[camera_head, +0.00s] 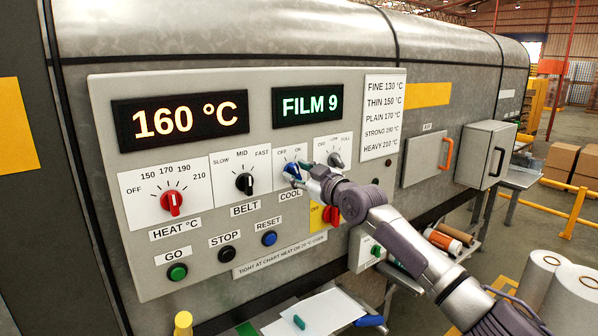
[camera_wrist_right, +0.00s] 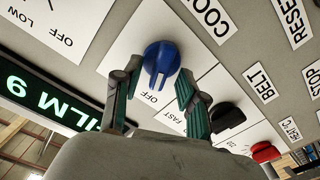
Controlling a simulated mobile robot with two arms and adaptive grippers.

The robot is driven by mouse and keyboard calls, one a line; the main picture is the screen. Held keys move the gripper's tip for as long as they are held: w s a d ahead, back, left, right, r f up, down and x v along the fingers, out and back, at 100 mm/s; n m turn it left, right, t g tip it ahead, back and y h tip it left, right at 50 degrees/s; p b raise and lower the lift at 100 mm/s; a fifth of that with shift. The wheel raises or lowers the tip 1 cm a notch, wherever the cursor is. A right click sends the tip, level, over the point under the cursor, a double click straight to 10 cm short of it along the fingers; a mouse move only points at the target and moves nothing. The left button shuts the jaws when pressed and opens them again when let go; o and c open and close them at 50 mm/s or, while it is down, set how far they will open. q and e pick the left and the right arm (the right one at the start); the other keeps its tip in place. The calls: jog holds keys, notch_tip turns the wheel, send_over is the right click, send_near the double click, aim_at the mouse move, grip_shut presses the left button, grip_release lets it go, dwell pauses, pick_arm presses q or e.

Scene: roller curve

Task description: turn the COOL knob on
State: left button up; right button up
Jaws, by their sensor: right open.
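The blue COOL knob (camera_head: 291,170) sits on the white plate above the COOL label (camera_head: 290,195), with OFF and ON marks over it. In the right wrist view, the knob (camera_wrist_right: 161,57) shows a white line pointing roughly toward the OFF mark (camera_wrist_right: 147,97). I cannot see the ON mark there. My right gripper (camera_head: 304,172) is at the knob, partly covering it in the head view. In the right wrist view, its green-padded fingers (camera_wrist_right: 156,88) are open, one on each side of the knob's lower edge; contact is unclear. My left gripper is not in view.
The black BELT knob (camera_head: 244,183) and red HEAT knob (camera_head: 172,203) are left of COOL. Another knob (camera_head: 335,159) is close on the right, and a red switch on yellow (camera_head: 331,215) lies below my wrist. GO, STOP and RESET buttons line the panel's lower part.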

grip_shut()
jog(key=shift+d+m, duration=0.1)
jog(key=shift+m, duration=0.8)
jog(key=m, duration=0.2)
jog(key=shift+w+m, duration=0.1)
jog(key=shift+m, duration=0.2)
jog(key=m, duration=0.5)
jog(key=shift+w+d, duration=0.1)
jog(key=shift+d, duration=0.1)
jog(key=shift+m, duration=0.4)
